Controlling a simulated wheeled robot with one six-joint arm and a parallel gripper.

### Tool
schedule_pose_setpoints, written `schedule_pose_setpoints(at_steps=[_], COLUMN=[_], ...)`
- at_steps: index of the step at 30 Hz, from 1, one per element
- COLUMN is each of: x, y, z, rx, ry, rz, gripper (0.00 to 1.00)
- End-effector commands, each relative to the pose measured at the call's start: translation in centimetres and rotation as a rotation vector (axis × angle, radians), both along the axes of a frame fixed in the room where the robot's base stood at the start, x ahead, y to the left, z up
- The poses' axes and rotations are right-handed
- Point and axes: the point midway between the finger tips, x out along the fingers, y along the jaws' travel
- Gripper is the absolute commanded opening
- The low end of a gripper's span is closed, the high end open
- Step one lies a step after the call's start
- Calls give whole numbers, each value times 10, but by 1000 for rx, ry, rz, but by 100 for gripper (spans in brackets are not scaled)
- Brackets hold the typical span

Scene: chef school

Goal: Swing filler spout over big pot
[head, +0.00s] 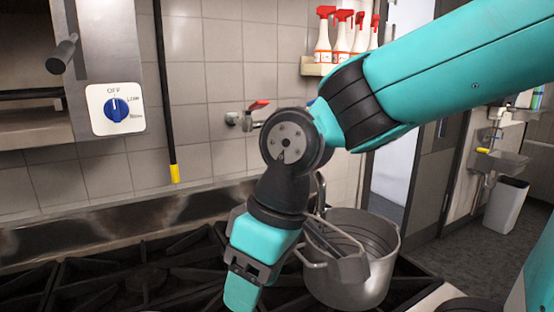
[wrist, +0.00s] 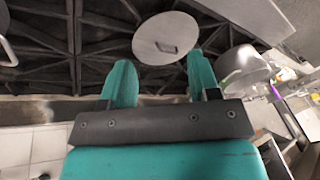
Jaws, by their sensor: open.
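Black stove grates (head: 145,280) fill the foreground. A round metal lid (wrist: 165,37) lies beyond my fingertips in the wrist view. A black rod with a yellow tip (head: 174,172) hangs at left. Spray bottles (head: 340,42) stand on a wall shelf behind my arm.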

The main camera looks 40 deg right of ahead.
Motion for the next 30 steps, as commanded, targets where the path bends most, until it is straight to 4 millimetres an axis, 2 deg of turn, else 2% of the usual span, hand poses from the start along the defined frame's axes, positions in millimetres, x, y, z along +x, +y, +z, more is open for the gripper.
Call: schedule_pose_setpoints(at_steps=[1, 2, 3, 5, 6, 7, 9, 12, 15, 20, 26, 30], x=[34, 55, 84, 123, 145, 159, 184, 203, 210, 214, 222, 232], y=[-16, -29, -49, -85, -109, -127, -167, -211, -237, -252, -261, -271], z=[19, 30, 47, 73, 91, 104, 131, 161, 179, 181, 151, 123], rx=[-45, -76, -124, -192, -233, -263, -316, -366, -390, -401, -402, -402], ry=[-39, -63, -95, -136, -157, -171, -193, -211, -217, -218, -214, -213], rz=[-70, -119, -193, -316, -398, -459, -595, -755, -857, -907, -906, -905], gripper=[56, 56, 56, 56, 56, 56, 56, 56, 56, 56, 56, 56])
